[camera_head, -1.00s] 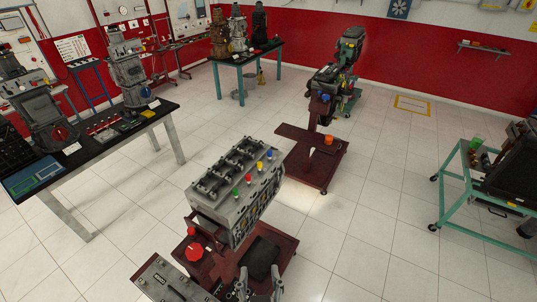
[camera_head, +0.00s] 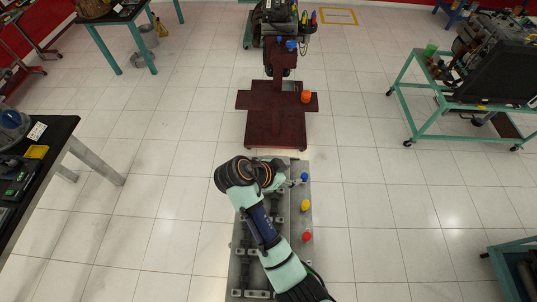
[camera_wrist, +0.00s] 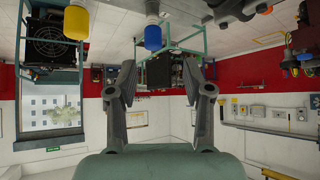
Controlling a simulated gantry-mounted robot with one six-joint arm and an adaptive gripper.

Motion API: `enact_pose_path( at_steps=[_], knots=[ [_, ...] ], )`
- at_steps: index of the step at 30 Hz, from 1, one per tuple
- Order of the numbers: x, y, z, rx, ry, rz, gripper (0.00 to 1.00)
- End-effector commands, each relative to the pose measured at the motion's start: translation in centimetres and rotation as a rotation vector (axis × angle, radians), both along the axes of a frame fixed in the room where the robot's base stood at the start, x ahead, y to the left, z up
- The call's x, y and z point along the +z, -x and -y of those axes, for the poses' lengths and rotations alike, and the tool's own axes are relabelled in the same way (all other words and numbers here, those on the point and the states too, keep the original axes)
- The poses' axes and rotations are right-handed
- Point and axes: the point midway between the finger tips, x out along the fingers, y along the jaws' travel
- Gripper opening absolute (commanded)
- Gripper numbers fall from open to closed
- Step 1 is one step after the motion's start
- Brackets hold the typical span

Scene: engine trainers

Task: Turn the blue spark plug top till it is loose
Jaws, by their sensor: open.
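The blue spark plug top (camera_head: 304,177) stands on the right side of the grey engine block (camera_head: 301,264) in the head view, just right of my gripper (camera_head: 279,181). My wrist partly hides the gripper there. In the wrist view the picture is upside down. The blue top (camera_wrist: 153,38) shows above and between the two fingertips of my gripper (camera_wrist: 160,80). The fingers are spread apart with nothing between them. I see no contact with the blue top.
A yellow top (camera_head: 305,205) and a red top (camera_head: 306,236) stand in line with the blue one. A dark red stand (camera_head: 275,125) is beyond the block. A black-topped table (camera_head: 45,150) is at left and a teal-framed trolley (camera_head: 440,125) at right. Tiled floor lies between.

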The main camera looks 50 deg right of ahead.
Motion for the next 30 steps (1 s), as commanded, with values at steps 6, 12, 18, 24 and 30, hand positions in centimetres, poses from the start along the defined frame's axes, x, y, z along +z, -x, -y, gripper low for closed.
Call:
enact_pose_path(
  at_steps=[6, 12, 18, 24, 30],
  knots=[
    [-1.1, 0.6, 1.2, 0.001, -0.001, -0.003, 0.51],
    [-3.8, 1.6, 3.6, 0.002, -0.003, -0.002, 0.51],
    [-5.3, 2.1, 4.9, 0.005, -0.002, 0.0, 0.51],
    [-5.5, 2.1, 5.0, 0.006, -0.002, 0.001, 0.51],
    [-5.5, 2.1, 5.0, 0.006, -0.002, 0.001, 0.26]
  ],
)
